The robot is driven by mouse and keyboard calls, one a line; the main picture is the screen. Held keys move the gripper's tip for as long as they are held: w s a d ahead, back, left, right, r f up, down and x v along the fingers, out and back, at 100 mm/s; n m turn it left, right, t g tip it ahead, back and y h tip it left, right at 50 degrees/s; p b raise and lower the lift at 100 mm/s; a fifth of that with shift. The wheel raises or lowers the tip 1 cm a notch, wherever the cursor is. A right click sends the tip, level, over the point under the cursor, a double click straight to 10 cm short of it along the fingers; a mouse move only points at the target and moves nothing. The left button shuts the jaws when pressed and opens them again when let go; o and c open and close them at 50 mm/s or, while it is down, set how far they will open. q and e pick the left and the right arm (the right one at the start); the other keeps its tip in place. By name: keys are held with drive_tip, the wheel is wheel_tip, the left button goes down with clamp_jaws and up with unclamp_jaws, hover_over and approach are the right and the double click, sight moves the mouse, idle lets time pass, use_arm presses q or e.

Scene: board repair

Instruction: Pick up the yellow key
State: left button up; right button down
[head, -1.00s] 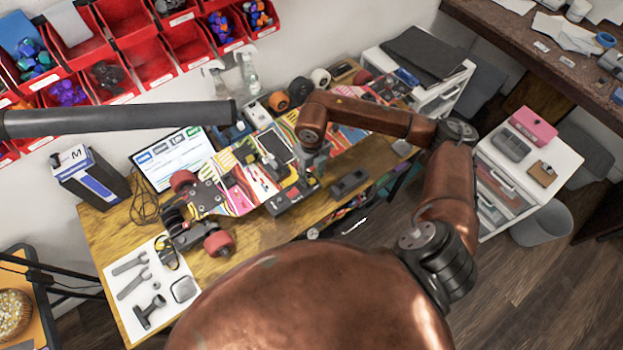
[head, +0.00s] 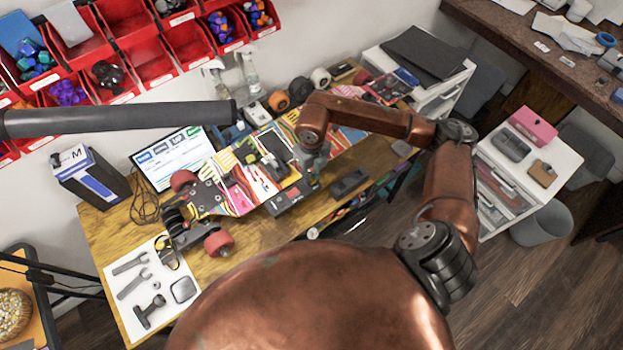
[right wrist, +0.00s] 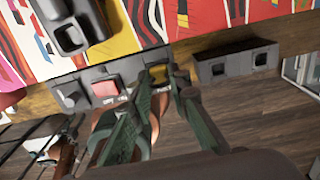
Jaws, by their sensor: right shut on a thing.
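The yellow key (right wrist: 158,73) shows in the right wrist view as a small yellow piece at the right end of a dark box (right wrist: 72,97), beside its red block (right wrist: 105,88). My right gripper (right wrist: 165,88) has its green-grey fingertips at the key and is shut on it; the fingers partly hide it. In the head view my right gripper (head: 313,178) points down at the right end of the dark box (head: 284,203), at the front edge of the long board (head: 238,192). The key itself is too small to make out there. My left gripper is not in view.
A black block with two square openings (right wrist: 237,62) lies right of the box. A black fitting (right wrist: 68,30) stands on the board. Tools lie on a white mat (head: 112,287) at the front left. Red bins (head: 147,67) hang behind; a drawer unit (head: 545,165) stands right.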

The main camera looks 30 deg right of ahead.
drive_tip(key=shift+r, duration=0.15)
drive_tip(key=shift+r, duration=0.6)
drive_tip(key=s+a+r, duration=0.2)
drive_tip(key=s+r, duration=0.9)
drive_tip(key=s, duration=0.2)
drive_tip(key=shift+s+a+r, duration=0.25)
drive_tip(key=shift+s, duration=0.15)
drive_tip(key=shift+b, duration=0.3)
drive_tip(key=w+d+b, duration=0.5)
drive_tip(key=w+d, duration=0.4)
drive_tip(key=d, duration=0.3)
drive_tip(key=shift+w+d, duration=0.3)
drive_tip(key=shift+w, duration=0.1)
